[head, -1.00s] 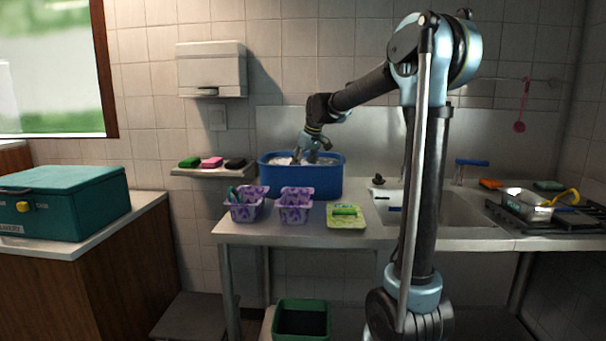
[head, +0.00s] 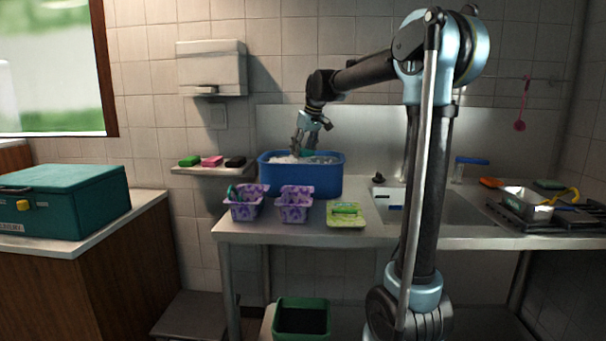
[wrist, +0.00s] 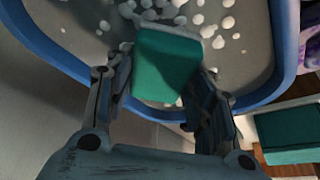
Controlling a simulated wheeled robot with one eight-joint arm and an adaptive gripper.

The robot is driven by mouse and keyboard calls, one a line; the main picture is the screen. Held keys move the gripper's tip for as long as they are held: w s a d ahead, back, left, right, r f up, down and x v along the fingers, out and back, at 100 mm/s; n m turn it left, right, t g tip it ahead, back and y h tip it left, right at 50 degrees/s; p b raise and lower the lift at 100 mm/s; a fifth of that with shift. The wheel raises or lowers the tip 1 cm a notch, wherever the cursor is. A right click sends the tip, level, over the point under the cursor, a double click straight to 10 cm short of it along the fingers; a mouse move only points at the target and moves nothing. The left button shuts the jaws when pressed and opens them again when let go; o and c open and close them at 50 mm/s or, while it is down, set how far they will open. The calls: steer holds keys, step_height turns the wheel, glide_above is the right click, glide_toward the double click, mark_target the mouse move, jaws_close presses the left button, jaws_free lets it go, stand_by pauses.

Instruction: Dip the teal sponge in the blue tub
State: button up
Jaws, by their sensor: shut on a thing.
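The blue tub (head: 300,181) stands on the counter by the back wall, with white suds and greyish water inside. In the wrist view its blue rim (wrist: 284,60) curves around white bubbles. My gripper (wrist: 160,80) is shut on the teal sponge (wrist: 166,66), which sits between both fingers. In the head view my gripper (head: 303,151) points down over the tub, with the sponge just above the suds. Whether the sponge's lower end touches the water cannot be told.
Two purple patterned baskets (head: 294,214) and a lime-green tray (head: 346,222) stand in front of the tub. A shelf with several sponges (head: 211,162) hangs to its left. The sink (head: 440,205) lies right. A teal box (head: 65,203) is far left.

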mark_target(303, 149)
steer(key=shift+r, duration=2.3)
